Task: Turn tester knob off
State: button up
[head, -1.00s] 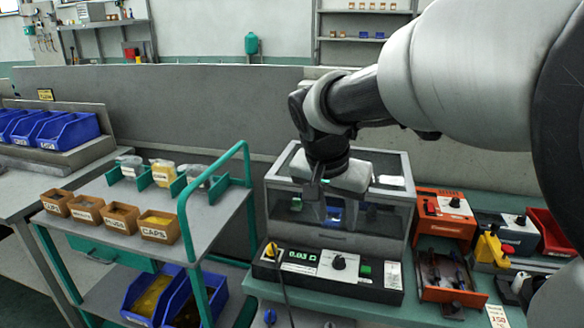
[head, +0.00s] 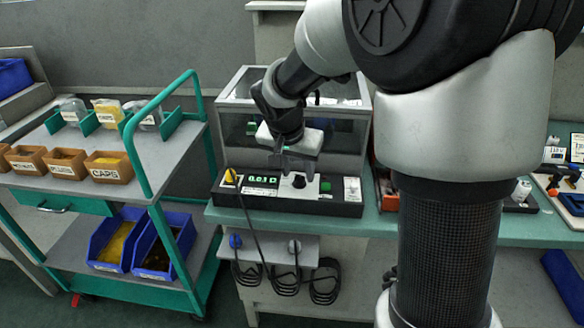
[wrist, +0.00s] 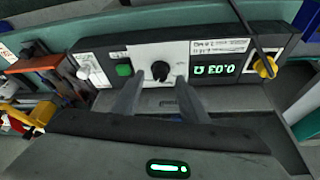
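The tester (head: 335,205) is a low black box with a lit green display (head: 262,180), in front of a clear-windowed grey cabinet. Its dark round knob (head: 299,181) sits on a white plate and also shows in the wrist view (wrist: 160,70). A green button (wrist: 124,70) is beside the knob. The display appears upside down in the wrist view (wrist: 215,69) and seems to read 0.03. My gripper (head: 285,166) is just above the knob, pointing down. In the wrist view its fingers (wrist: 160,80) are apart, with the knob between or just past the tips; contact is unclear.
The cabinet (head: 340,140) stands close behind my gripper. A yellow plug (head: 231,176) with a black cable is at the tester's left end. A cart (head: 160,150) with a green rail stands at left. Black cables (head: 285,280) hang below the bench.

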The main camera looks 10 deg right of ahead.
jog(key=shift+x, duration=1.1)
grip_shut()
